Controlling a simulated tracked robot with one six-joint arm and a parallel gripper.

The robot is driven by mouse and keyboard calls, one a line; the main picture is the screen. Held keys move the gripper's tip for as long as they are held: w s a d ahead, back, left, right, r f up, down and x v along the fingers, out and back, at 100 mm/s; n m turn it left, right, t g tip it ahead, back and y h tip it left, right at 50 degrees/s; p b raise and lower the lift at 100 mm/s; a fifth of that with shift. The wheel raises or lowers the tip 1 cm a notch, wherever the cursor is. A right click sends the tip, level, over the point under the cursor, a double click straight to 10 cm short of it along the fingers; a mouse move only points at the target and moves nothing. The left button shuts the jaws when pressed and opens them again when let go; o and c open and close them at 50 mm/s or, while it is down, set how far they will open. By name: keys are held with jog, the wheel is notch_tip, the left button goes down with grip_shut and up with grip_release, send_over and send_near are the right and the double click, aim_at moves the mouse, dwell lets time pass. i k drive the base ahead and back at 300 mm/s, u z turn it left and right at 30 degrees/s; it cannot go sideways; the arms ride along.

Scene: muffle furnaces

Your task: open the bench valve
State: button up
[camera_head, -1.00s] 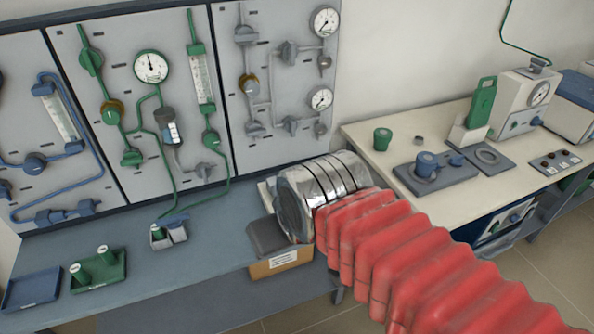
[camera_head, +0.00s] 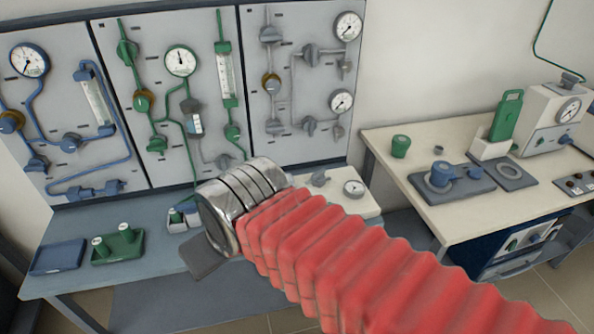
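A pale unit (camera_head: 338,204) on the bench, just right of my wrist, carries a grey valve handle (camera_head: 320,179) and a small round gauge (camera_head: 353,188). It may be the bench valve. My red arm hides its front part. My metal wrist is over the bench, left of the unit and apart from the handle in the picture. A dark grey piece below the wrist looks like part of my gripper (camera_head: 207,259). The fingertips are hidden, so I cannot see whether they are open or shut.
A wall panel (camera_head: 310,75) with pipes, valves and gauges stands behind the bench. A cream table (camera_head: 440,140) with instruments stands right.

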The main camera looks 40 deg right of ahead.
aim_at(318, 177)
jog(key=u, duration=0.9)
jog(key=k, duration=0.7)
jog(key=z, duration=1.3)
jog(key=i, duration=1)
jog(key=z, duration=0.05)
